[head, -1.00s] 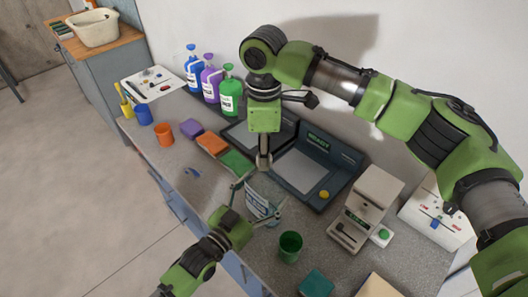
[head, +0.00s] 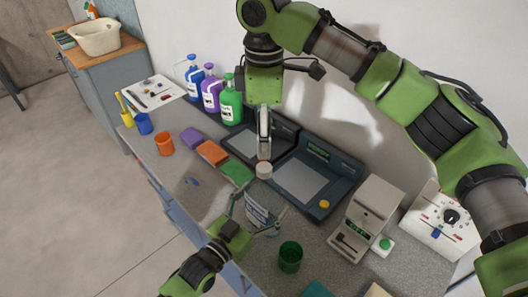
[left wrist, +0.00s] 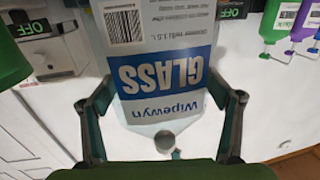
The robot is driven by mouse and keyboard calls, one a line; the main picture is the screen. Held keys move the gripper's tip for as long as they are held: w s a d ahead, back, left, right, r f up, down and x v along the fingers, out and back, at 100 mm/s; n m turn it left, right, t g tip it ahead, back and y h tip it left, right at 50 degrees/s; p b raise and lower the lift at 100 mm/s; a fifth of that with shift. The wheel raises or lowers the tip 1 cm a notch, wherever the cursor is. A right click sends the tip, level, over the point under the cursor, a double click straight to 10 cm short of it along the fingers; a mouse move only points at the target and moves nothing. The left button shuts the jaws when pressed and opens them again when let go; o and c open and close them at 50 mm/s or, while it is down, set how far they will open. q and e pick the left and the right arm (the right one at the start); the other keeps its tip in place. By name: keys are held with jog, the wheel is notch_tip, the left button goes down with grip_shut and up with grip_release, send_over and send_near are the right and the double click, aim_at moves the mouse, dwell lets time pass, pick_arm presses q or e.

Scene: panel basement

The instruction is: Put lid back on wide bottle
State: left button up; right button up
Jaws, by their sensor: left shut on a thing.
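The wide bottle (head: 259,212), clear with a white and blue label, is between the fingers of my left gripper (head: 255,215) at the counter's front edge. In the left wrist view the bottle (left wrist: 165,75) shows its "Wipewyn GLASS" label upside down, with a finger of my left gripper (left wrist: 165,120) on each side. A small white round lid (head: 264,171) is at the fingertips of my right gripper (head: 264,155), which looks shut on it. The lid is above and apart from the bottle, whose mouth is hard to make out.
A green cup (head: 290,257) stands just right of the bottle. Dark panel devices (head: 300,178) lie behind it, and a grey machine (head: 367,220) stands to the right. Coloured sponges (head: 212,152), an orange cup (head: 164,144) and pump bottles (head: 230,100) are at the left.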

jog(key=shift+r, duration=1.75)
pick_arm(q)
jog(key=o, duration=2.2)
jog(key=v, duration=1.2)
pick_arm(e)
jog(key=shift+f, duration=0.1)
